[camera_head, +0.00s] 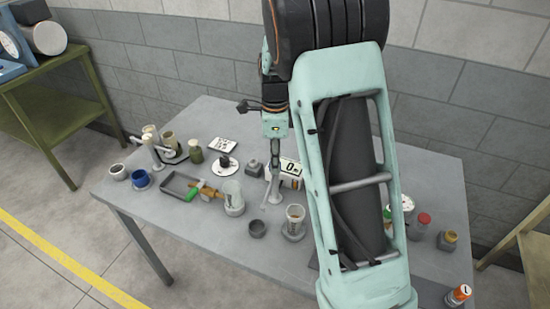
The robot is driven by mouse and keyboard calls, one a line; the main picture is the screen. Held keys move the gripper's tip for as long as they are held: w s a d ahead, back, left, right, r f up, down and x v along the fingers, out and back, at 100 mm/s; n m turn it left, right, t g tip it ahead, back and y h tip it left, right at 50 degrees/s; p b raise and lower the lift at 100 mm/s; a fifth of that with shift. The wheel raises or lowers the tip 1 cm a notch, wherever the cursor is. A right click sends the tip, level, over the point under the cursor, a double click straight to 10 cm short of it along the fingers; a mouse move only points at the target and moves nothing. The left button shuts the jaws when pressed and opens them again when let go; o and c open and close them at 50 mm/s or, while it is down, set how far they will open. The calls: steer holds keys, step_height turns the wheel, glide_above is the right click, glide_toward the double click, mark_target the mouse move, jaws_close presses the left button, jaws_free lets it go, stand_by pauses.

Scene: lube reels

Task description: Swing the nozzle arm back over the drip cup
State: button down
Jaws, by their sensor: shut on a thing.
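My gripper (274,172) points down over the middle of the table, beside a pale unit with a "0" display (290,168). A thin light-grey piece, seemingly the nozzle arm (272,193), runs down from the fingers, its lower end slanting to the left. My gripper is shut on it, though the contact is small and partly hidden. A small dark grey cup (257,229), perhaps the drip cup, stands just in front and slightly left of the nozzle's lower end. The nozzle end appears behind the cup, not over its middle.
A clear beaker (233,194) stands left of the nozzle and another (295,217) to its right. A grey tray (178,186), a blue cup (141,180) and a white post fixture (153,146) are left. A red-capped jar (423,220) is right. My forearm hides some table. The front-left tabletop is clear.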

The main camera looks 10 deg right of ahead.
steer(key=shift+m, duration=0.9)
steer(key=c, duration=1.6)
jaws_free()
steer(key=shift+r, duration=0.1)
step_height(320, 180, up, 12)
steer(key=shift+f, duration=0.1)
